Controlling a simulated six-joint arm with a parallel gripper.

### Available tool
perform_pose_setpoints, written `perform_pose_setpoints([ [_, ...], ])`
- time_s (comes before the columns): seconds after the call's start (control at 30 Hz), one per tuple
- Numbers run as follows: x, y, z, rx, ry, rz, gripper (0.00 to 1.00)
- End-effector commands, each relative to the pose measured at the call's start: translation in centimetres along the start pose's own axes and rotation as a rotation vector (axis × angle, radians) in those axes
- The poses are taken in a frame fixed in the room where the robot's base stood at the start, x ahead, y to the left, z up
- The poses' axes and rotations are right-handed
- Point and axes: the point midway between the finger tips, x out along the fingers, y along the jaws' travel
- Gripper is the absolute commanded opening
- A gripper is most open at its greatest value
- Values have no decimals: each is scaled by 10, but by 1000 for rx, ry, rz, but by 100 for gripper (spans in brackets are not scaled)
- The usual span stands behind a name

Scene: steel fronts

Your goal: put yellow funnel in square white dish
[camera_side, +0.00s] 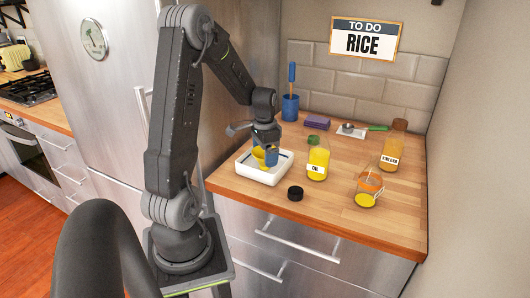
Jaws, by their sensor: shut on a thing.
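The square white dish (257,177) sits at the left front of the wooden worktop. The yellow funnel (258,154) is in my gripper (266,150), which points down over the dish. My gripper is shut on the funnel. A blue piece (271,158) shows right beside the funnel at the fingers; I cannot tell whether it is part of the gripper or a separate thing. The funnel is low, within the outline of the dish, and partly hidden by the gripper. I cannot tell whether it touches the dish floor.
A yellow-filled jar (318,163) stands just right of the dish, with a black lid (295,193) in front. More jars (369,189) (391,154) stand farther right. A blue cup (290,108), purple sponges (317,122) and a small white board (351,131) are behind. The right front worktop is clear.

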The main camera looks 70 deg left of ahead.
Motion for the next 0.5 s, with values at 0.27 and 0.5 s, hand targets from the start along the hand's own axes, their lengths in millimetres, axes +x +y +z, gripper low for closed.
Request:
perform_pose_setpoints([
  [0.27,2,0,0,0,0,0,62],
  [0.5,2,0,0,0,0,0,100],
])
